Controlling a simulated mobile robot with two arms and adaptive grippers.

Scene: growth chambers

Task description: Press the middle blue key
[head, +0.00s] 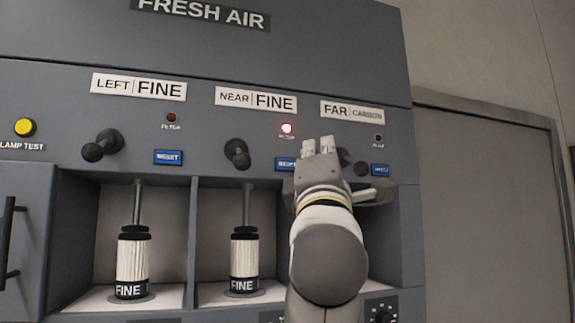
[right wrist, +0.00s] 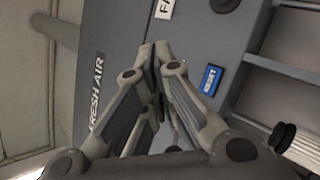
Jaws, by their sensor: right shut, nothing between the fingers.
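The middle blue key (head: 285,164) is on the grey panel under the NEAR FINE label, partly hidden by my right gripper in the head view. In the right wrist view it shows as a blue RESET key (right wrist: 210,79), to the right of the fingertips. My right gripper (head: 318,146) is shut and empty, its fingers together just right of the key in the head view. The fingertips also show in the right wrist view (right wrist: 154,55); a gap to the key shows there. I cannot tell whether they touch the panel. My left gripper is not in view.
Other blue keys stand left (head: 168,157) and right (head: 380,170). Dark knobs (head: 237,153) (head: 102,146) stick out of the panel. Below are open bays with white filters (head: 131,262) (head: 244,260).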

